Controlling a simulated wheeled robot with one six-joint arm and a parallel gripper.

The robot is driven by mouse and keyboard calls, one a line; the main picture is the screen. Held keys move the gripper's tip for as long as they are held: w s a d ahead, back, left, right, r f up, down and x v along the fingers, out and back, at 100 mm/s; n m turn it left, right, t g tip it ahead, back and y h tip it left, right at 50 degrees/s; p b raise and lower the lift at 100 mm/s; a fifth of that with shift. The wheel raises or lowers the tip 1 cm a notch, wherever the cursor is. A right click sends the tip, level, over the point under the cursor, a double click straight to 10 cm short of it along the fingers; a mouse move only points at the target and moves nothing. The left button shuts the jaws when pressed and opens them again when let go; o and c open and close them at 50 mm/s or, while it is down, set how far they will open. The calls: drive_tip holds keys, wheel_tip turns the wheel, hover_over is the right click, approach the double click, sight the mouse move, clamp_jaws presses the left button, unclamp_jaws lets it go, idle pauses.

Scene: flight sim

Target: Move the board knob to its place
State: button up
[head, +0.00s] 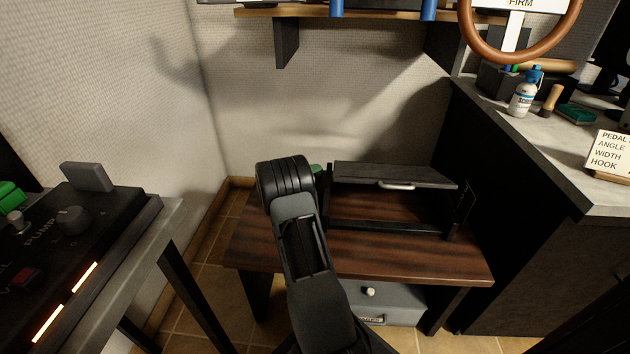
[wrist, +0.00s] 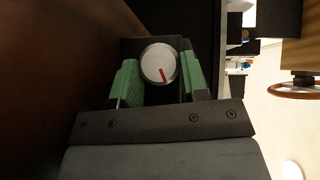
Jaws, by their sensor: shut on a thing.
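A round knob (wrist: 159,64) with a pale face and a red pointer line shows in the wrist view. It sits between the two green fingers of my gripper (wrist: 158,84), which is shut on it. In the head view my arm reaches over the brown wooden table, and only a bit of the green gripper (head: 316,170) shows beside the arm's dark joint. The knob is hidden there. Behind the knob in the wrist view is a dark surface; I cannot tell whether the knob touches it.
A black frame with a flap and pale handle (head: 397,185) stands on the brown table (head: 420,262). A grey drawer (head: 400,300) is below. A pump panel (head: 75,235) is at left. The right counter (head: 545,150) holds a bottle (head: 523,95) and a sign (head: 612,154).

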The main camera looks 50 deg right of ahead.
drive_tip(key=o, duration=0.9)
drive_tip(key=shift+o, duration=0.2)
drive_tip(key=shift+a, duration=0.1)
drive_tip(key=a+p, duration=0.1)
drive_tip(key=a, duration=0.3)
drive_tip(key=w+a+p, duration=0.1)
drive_tip(key=a+p, duration=0.1)
drive_tip(key=a, duration=0.3)
drive_tip(key=a+r+p, duration=0.1)
drive_tip(key=a, duration=0.3)
drive_tip(key=shift+w+a+p, duration=0.25)
drive_tip(key=shift+w+p, duration=0.1)
drive_tip(key=shift+p, duration=0.05)
